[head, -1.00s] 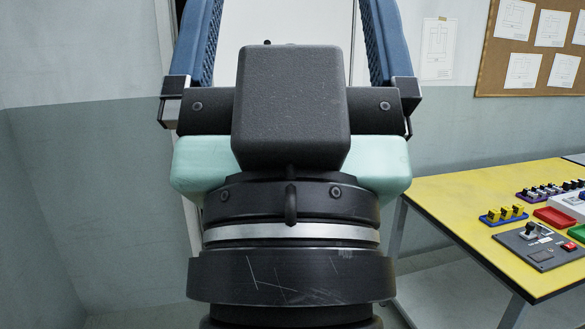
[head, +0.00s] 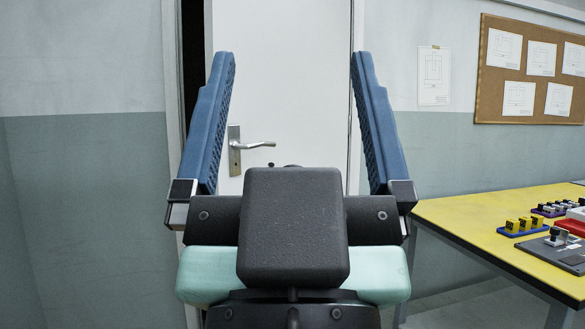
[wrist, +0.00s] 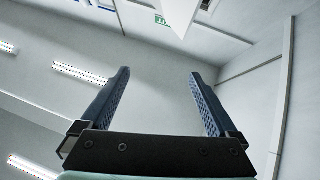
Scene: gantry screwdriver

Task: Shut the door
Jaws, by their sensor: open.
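The white door (head: 285,100) stands behind my gripper in the head view. Its metal lever handle (head: 250,145) is near its left edge. A dark gap (head: 192,60) shows between the door's left edge and the frame, so the door is ajar. My gripper (head: 292,58) has two blue fingers spread wide, with nothing between them. The fingers point up, and the handle shows between them in the picture. I cannot tell how far the door is from them. My gripper also shows open and empty in the wrist view (wrist: 159,73). The door's lower part is hidden behind my gripper.
A yellow table (head: 480,215) with several small parts and holders stands at the right. A corkboard (head: 530,70) and a paper sheet (head: 433,75) hang on the wall. The wall at the left is bare. The wrist view shows ceiling lights (wrist: 80,74).

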